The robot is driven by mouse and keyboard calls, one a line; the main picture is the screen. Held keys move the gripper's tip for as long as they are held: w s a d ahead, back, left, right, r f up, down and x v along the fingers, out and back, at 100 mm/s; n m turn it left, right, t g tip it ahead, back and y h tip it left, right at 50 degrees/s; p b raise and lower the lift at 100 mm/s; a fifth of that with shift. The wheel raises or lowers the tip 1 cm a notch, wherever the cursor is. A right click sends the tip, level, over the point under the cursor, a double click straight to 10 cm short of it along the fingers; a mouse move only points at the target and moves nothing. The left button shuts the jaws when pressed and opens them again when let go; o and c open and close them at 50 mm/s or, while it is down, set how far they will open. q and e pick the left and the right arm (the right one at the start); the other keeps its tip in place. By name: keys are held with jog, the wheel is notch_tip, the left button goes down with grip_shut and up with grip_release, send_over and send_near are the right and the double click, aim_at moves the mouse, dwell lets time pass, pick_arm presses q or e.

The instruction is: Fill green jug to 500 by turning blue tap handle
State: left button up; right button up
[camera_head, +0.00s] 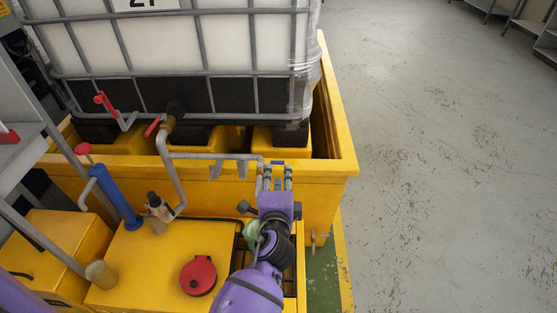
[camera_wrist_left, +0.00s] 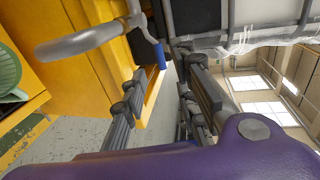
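My left gripper (camera_head: 275,172) is at the end of the grey pipe (camera_head: 215,156), by the front rim of the yellow bund. In the left wrist view its two fingers (camera_wrist_left: 162,95) are spread apart, with nothing held between them. My right gripper is not in view.
A caged white tank (camera_head: 180,45) stands in the yellow bund (camera_head: 334,165). A yellow box top (camera_head: 145,260) carries a red cap (camera_head: 198,275). A blue upright tube (camera_head: 116,195) and red valve handles (camera_head: 104,103) are at left. The grey floor (camera_head: 440,170) at right is clear.

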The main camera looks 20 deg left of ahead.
aim_at(277, 164)
pick_arm(q)
jog(key=shift+x, duration=3.9)
jog(key=shift+s+a, duration=0.1)
jog(key=shift+a, duration=0.1)
jog(key=c, duration=0.6)
jog(key=shift+f, duration=0.15)
grip_shut()
